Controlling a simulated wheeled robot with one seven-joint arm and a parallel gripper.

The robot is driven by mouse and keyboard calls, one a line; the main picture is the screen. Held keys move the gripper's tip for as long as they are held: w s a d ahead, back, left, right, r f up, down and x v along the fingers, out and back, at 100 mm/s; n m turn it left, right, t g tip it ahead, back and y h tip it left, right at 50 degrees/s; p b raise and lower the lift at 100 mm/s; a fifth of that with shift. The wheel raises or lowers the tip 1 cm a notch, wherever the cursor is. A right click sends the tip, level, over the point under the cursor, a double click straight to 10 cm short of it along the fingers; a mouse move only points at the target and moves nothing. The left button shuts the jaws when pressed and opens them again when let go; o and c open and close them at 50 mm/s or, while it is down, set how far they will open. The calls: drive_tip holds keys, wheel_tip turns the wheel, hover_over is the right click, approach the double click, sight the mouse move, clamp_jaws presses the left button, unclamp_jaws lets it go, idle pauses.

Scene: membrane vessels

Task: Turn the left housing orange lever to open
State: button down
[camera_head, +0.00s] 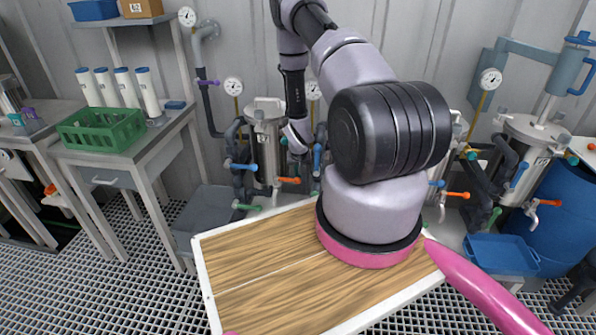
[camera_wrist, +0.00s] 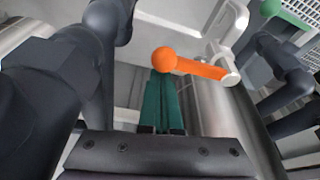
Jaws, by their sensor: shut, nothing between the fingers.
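The left housing (camera_head: 267,148) is a steel vessel against the back wall. Its orange lever (camera_head: 288,180) sticks out low on its front. In the wrist view the orange lever (camera_wrist: 200,69) points left from a metal valve stem, with a round ball at its free end. My gripper (camera_wrist: 162,78) is shut and empty, its dark green fingers side by side. The fingertips are right at the ball end; I cannot tell whether they touch it. In the head view my wrist hangs before the left housing and the fingers are hard to make out.
Dark pipes (camera_wrist: 70,70) run close on the left of my fingers. A green lever (camera_wrist: 284,12) shows at the upper right of the wrist view. Blue levers (camera_head: 241,166) and dark pipework crowd the housing. A second housing (camera_head: 530,150) stands at the right, beside a blue barrel.

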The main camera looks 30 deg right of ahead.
sight(297, 180)
drive_tip(key=shift+s+a+m, duration=0.2)
drive_tip(key=shift+s+m, duration=0.25)
drive_tip(key=shift+m, duration=0.15)
idle(0.3)
drive_tip(key=s+m, duration=0.1)
drive_tip(key=s+a+m+h, duration=0.1)
drive_tip(key=m, duration=0.1)
drive_tip(key=shift+a+g, duration=0.2)
drive_tip(key=shift+g, duration=0.2)
drive_tip(key=shift+s+a+m+h, duration=0.3)
drive_tip(key=shift+s+a+m, duration=0.2)
drive_tip(key=shift+m, duration=0.4)
drive_tip(key=shift+s+a+m+g, duration=0.2)
drive_tip(key=shift+a+m+g, duration=0.4)
drive_tip(key=shift+a+m, duration=1)
drive_tip(key=shift+s+a+m+g, duration=0.2)
drive_tip(key=shift+a+m+g, duration=0.4)
drive_tip(key=shift+a+m, duration=1)
drive_tip(key=shift+s+a+m+g, duration=0.2)
drive_tip(key=shift+a+m+g, duration=0.6)
drive_tip(key=shift+m, duration=1.4)
drive_tip(key=shift+a, duration=0.2)
